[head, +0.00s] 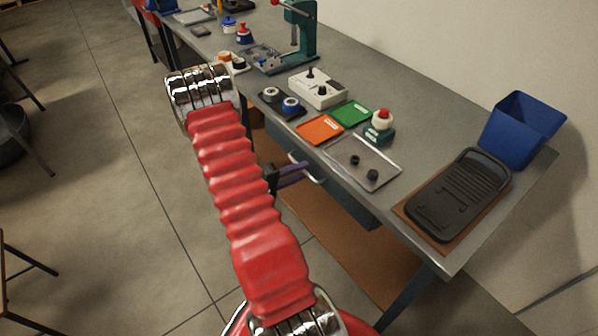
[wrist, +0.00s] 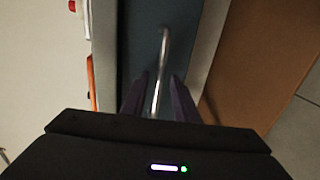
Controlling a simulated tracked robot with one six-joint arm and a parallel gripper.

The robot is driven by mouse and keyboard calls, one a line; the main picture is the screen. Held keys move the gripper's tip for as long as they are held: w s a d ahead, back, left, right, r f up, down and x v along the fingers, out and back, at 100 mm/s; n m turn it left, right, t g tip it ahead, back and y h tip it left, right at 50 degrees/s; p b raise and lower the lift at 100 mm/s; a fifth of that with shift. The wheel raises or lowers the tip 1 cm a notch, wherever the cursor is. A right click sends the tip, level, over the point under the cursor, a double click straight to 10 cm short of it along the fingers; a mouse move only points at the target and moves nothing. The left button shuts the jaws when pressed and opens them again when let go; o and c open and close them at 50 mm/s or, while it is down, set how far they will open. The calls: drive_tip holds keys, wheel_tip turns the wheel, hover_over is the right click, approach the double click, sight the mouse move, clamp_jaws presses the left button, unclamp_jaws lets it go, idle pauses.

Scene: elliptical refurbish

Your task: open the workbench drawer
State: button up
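The workbench drawer (head: 350,203) has a blue-grey front under the bench top. It looks shut, though my arm hides its left part. Its pale metal bar handle (head: 316,175) sticks out from the front. In the wrist view the drawer front (wrist: 135,40) fills the middle and the handle (wrist: 164,48) runs down between my fingers. My gripper (head: 297,171) is at the handle, with dark purple fingers. In the wrist view my gripper (wrist: 158,88) is open, its fingers on either side of the bar with gaps visible.
The bench top (head: 405,150) carries an orange tray (head: 320,129), a green tray (head: 351,113), a clear tray (head: 384,170), a red-topped button (head: 380,122) and a blue bin (head: 521,128). A brown lower shelf (head: 335,235) lies below the drawer. The floor at left is mostly free.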

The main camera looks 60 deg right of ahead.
drive_tip(key=shift+d, duration=0.1)
drive_tip(key=shift+c, duration=0.3)
clamp_jaws()
idle(0.4)
